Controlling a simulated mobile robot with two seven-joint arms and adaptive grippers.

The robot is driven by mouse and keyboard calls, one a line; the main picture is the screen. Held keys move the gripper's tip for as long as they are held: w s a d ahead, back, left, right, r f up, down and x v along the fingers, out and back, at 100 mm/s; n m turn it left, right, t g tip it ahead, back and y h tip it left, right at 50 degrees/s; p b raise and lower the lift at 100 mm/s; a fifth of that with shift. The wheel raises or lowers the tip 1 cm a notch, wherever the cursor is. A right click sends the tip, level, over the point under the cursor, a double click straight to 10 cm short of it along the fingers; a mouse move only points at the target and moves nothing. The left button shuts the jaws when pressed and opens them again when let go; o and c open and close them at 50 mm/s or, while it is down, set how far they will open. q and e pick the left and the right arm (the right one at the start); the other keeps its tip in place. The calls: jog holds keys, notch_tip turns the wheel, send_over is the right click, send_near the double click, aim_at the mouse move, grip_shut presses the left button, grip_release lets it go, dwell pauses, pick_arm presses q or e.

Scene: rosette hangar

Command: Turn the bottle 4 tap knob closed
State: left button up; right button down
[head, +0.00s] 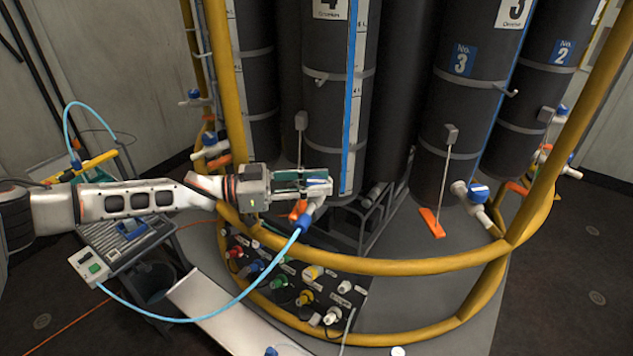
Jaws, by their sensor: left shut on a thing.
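Bottle 4 (322,110) is a tall dark cylinder with a white "4" label at its top, standing inside the yellow rail. Its tap (312,202) sticks out low on the front, with a white body. My left gripper (312,183) reaches in from the left, over the rail, and is shut on the blue tap knob (319,181). The fingers hide much of the knob, so its exact angle is hard to tell. A light blue hose (243,292) runs from a blue fitting (304,221) under the tap. My right gripper is not in view.
The yellow rail (390,267) curves around the bottles. Bottle 3 (455,110) has its own blue-knobbed tap (478,193) at right. A panel of coloured connectors (290,285) sits below the rail. A grey cart (140,250) stands at left.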

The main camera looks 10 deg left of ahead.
pick_arm(q)
jog(key=shift+r, duration=0.15)
dwell(0.3)
jog(key=o, duration=1.2)
jog(key=shift+c, duration=0.2)
jog(key=v, duration=1.2)
jog(key=shift+w, duration=0.15)
